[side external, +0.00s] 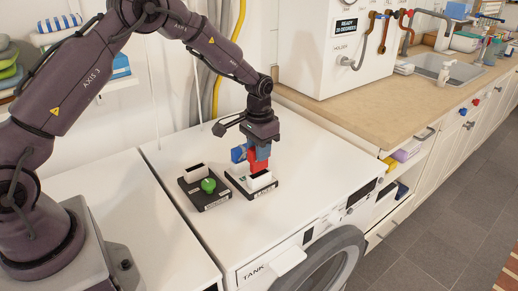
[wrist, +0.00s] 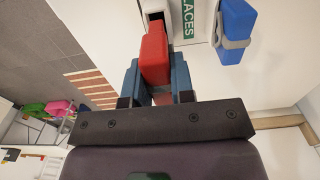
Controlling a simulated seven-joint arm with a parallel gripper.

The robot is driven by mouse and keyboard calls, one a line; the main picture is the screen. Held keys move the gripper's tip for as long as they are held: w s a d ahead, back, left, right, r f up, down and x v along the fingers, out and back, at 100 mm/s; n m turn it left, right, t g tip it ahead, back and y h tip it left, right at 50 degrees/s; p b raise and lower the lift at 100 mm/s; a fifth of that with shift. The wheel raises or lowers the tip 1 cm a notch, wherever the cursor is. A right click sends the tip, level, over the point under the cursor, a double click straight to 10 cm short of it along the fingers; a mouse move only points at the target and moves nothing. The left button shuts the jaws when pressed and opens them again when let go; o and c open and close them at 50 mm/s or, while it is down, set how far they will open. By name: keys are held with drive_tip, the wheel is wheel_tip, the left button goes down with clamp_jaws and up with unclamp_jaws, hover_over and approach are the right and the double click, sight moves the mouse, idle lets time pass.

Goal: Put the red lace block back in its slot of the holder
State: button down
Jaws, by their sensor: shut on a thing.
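The red lace block (side external: 254,163) is held between the fingers of my gripper (side external: 257,152), over the holder. In the wrist view the red block (wrist: 154,55) sits between the two blue-grey fingers of my gripper (wrist: 156,85). The holder's white slot (side external: 260,181) stands on a dark base, just below the block. In the wrist view the slot (wrist: 155,8) shows a dark opening just beyond the block's far end. I cannot tell whether the block's lower end is inside it. A blue block (wrist: 236,30) stands beside it in a grey clip; it also shows in the side view (side external: 238,153).
A second dark base (side external: 208,200) with a white box (side external: 194,174) and a green knob (side external: 208,185) stands to the left of the holder. Both rest on a white washing machine (side external: 290,215). Its top is clear toward the front and right. A green LACES label (wrist: 188,20) lies near the slot.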

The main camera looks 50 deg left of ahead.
sight(259, 170)
drive_tip(key=shift+f, duration=2.2)
drive_tip(key=c, duration=0.9)
unclamp_jaws()
wheel_tip(259, 170, up, 13)
